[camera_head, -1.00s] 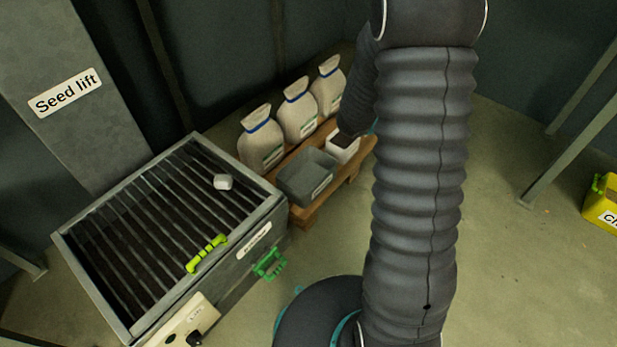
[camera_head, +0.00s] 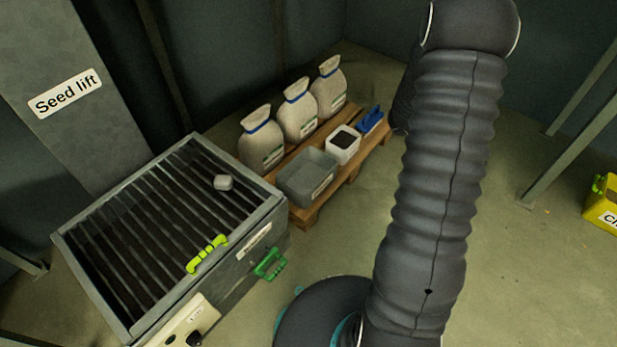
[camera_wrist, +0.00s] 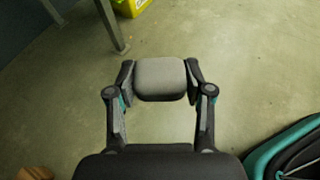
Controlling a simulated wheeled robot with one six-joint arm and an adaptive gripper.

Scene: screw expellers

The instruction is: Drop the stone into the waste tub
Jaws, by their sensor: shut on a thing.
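My gripper (camera_wrist: 160,83) is shut on a grey, rounded stone (camera_wrist: 160,76) in the wrist view, one finger on each side, held above bare floor. In the head view my gripper and the held stone are out of sight. A similar pale grey block (camera_head: 222,183) lies on the bars of the grate. An open grey tub (camera_head: 292,192) stands at the near left of a wooden pallet, looking empty. Its label is too small to read, so I cannot confirm it is the waste tub. My gripper is not over it.
The pallet (camera_head: 306,216) also holds several tied sacks (camera_head: 298,118), a white bucket (camera_head: 343,146) with dark contents and a blue object (camera_head: 370,120). The grated box (camera_head: 264,218) stands left. A yellow container (camera_head: 602,205) and a metal leg (camera_head: 572,150) are right.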

